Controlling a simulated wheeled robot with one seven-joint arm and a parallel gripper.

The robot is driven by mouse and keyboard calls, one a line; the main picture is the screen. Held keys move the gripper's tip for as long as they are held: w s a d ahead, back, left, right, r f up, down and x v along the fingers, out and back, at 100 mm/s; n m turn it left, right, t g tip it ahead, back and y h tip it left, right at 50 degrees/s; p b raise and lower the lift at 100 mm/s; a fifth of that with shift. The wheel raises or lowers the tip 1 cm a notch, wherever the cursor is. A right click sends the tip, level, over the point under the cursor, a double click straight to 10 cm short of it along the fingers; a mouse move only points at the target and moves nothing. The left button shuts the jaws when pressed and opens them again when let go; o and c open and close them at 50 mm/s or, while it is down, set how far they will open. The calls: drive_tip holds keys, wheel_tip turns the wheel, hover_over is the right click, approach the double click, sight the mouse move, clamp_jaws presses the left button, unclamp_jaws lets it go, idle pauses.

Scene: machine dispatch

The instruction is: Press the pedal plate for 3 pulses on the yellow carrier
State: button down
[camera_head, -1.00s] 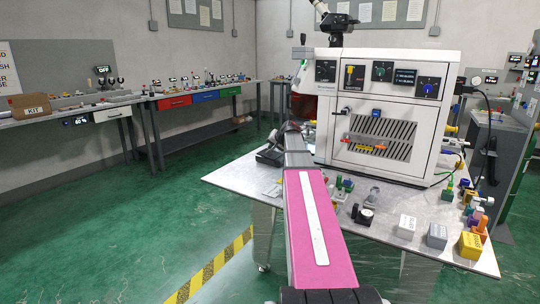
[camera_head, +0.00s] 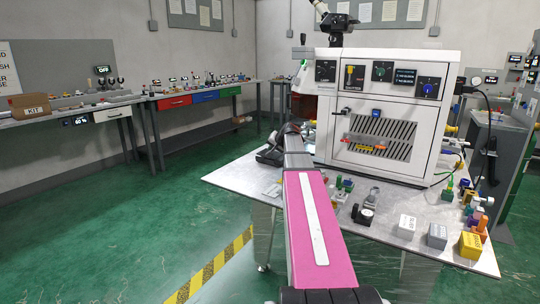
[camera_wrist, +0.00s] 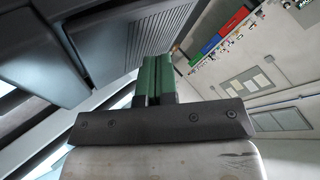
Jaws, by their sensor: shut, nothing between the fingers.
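My gripper (camera_wrist: 153,72) shows in the wrist view as two green fingers side by side, shut and empty. Just beyond the fingertips is a dark grey body with a ribbed panel (camera_wrist: 162,36); I cannot tell whether this is the pedal plate or whether the fingers touch it. In the head view my pink arm reaches over the table toward the machine's left side, and my fingertips cannot be made out. A dark object (camera_head: 270,156) sits beside the arm there; I cannot tell what it is. A yellow block (camera_head: 470,246) stands at the table's front right corner; I see nothing clearly marked as carrier.
The white machine (camera_head: 385,110) with dials and a slotted front stands on the metal table (camera_head: 235,178). A white block (camera_head: 406,226) and a grey block (camera_head: 437,237) stand left of the yellow one. Small parts crowd the right edge. The green floor at left is clear.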

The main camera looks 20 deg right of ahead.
drive_tip(key=shift+f, duration=0.65)
idle(0.9)
drive_tip(key=shift+r, duration=1.05)
drive_tip(key=shift+r, duration=0.1)
drive_tip(key=shift+s+d+r, duration=0.1)
drive_tip(key=shift+s+r, duration=0.05)
drive_tip(key=shift+r, duration=1.05)
drive_tip(key=shift+s+d+r, duration=0.1)
drive_tip(key=shift+r, duration=1.1)
idle(0.7)
wheel_tip(320, 180, up, 4)
drive_tip(key=shift+s+d+f, duration=0.1)
drive_tip(key=shift+s+d, duration=0.05)
